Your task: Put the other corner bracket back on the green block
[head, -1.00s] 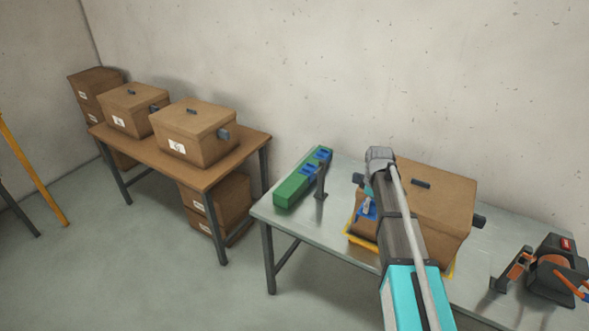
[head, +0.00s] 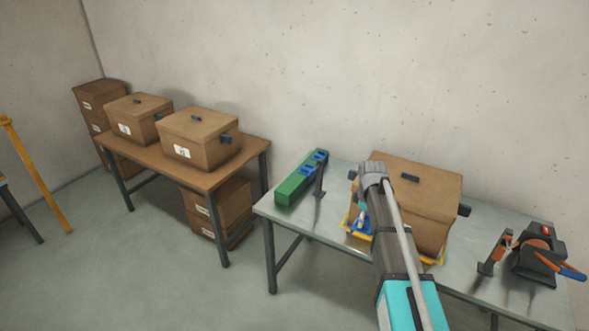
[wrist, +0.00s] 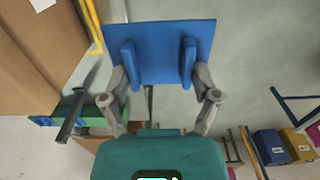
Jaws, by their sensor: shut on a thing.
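The green block (head: 292,189) lies on the left part of the grey metal table, with blue pieces (head: 309,170) on its far end. It also shows at the left of the wrist view (wrist: 93,111), partly hidden by my gripper. My gripper (wrist: 160,75) is shut on a blue corner bracket (wrist: 172,34), a flat plate with two upright ribs, with my fingers on the outer sides of the ribs. In the head view the held bracket (head: 362,224) shows in front of the large cardboard box, partly hidden by my arm.
A dark upright stand (head: 320,181) is close beside the green block. The cardboard box (head: 427,195) stands at a yellow-rimmed tray (head: 441,261). A black and orange device (head: 536,258) is at the right. A brown table (head: 213,174) with boxes stands at the left.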

